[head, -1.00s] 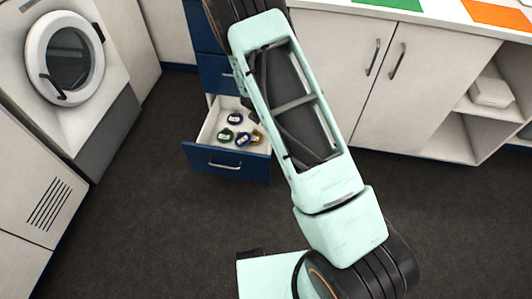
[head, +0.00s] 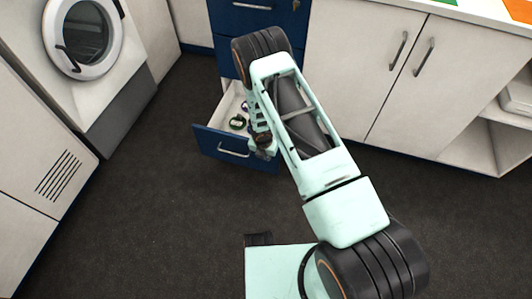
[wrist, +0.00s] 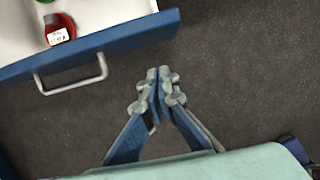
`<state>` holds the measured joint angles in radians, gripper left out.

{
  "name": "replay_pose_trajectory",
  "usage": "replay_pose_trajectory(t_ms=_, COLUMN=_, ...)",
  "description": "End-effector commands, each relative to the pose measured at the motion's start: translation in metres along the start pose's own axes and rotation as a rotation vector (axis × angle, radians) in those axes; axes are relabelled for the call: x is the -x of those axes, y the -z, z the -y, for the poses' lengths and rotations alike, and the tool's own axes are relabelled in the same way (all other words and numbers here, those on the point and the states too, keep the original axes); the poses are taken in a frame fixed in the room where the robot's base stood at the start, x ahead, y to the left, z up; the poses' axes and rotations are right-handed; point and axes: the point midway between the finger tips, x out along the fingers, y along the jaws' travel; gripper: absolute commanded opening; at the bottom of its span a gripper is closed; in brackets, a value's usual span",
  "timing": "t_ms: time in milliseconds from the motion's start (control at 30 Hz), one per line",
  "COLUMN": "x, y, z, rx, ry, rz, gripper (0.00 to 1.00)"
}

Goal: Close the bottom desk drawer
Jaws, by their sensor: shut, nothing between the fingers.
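The bottom desk drawer (head: 210,142) is pulled open, with a blue front, a white inside and a silver bar handle. Its front also shows in the wrist view (wrist: 120,40), at the upper left, with the handle (wrist: 72,88) on its outer face. My gripper (wrist: 158,76) is shut and empty. In the wrist view its fingertips are over dark floor, just outside the drawer front near its right end and right of the handle, apart from it in the picture. In the head view my arm hides the drawer's right part and most of the gripper.
Small round items (head: 238,122) lie in the drawer, one with a red lid (wrist: 60,30). A closed blue drawer (head: 250,20) is above. White cupboards (head: 365,75) stand to the right, a front-loading washer (head: 85,40) to the left. The dark floor (head: 150,220) in front is clear.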

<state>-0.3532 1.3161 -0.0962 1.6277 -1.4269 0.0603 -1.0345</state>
Motion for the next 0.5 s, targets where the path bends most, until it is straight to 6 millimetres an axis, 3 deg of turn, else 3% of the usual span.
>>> replay_pose_trajectory(t_ms=500, x=-0.007, y=-0.035, z=0.001, rx=-0.003, ry=0.0, rz=0.002, gripper=0.0)
